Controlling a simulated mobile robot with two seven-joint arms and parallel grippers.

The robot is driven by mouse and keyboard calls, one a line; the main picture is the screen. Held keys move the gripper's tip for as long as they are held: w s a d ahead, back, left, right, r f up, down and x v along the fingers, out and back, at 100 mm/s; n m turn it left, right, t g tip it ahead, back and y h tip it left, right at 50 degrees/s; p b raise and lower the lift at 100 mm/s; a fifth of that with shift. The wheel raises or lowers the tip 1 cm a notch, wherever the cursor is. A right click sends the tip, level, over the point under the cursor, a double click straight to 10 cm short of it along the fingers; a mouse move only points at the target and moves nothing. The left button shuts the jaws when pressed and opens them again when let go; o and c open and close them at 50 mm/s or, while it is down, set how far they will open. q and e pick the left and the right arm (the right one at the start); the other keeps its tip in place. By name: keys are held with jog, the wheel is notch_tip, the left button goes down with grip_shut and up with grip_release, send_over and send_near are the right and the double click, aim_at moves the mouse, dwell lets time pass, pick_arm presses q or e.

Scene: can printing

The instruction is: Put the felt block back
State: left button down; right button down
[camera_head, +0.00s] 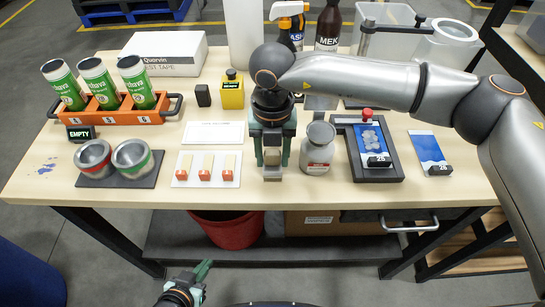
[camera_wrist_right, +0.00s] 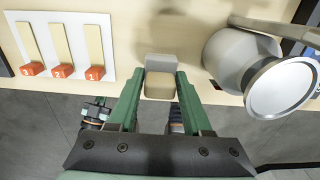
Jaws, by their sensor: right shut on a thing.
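The felt block, grey with a tan part, is between the green fingers of my right gripper (camera_wrist_right: 160,88), which is shut on it. In the right wrist view the block (camera_wrist_right: 160,64) reaches past the fingertips, over the table's front edge area. In the head view my right gripper (camera_head: 272,160) points down between the white card with three red-ended strips and a grey jar; the block (camera_head: 272,157) shows low between the fingers. I cannot tell whether it touches the table. My left gripper (camera_head: 203,270) is low in front of the table, its opening unclear.
The strip card (camera_head: 206,183) lies left of my right gripper and the grey jar (camera_head: 317,150) stands close right. A framed black tray (camera_head: 394,166) is further right. Two round cups (camera_head: 131,160), an orange can rack (camera_head: 122,116) and a yellow bottle (camera_head: 232,95) stand left.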

aim_at(272, 152)
jog(key=shift+f, duration=1.1)
jog(key=shift+c, duration=1.7)
grip_release()
jog(key=shift+r, duration=0.1)
jog(key=shift+r, duration=0.4)
notch_tip(272, 152, up, 12)
jog(key=shift+f+b, duration=0.2)
jog(key=shift+b, duration=0.55)
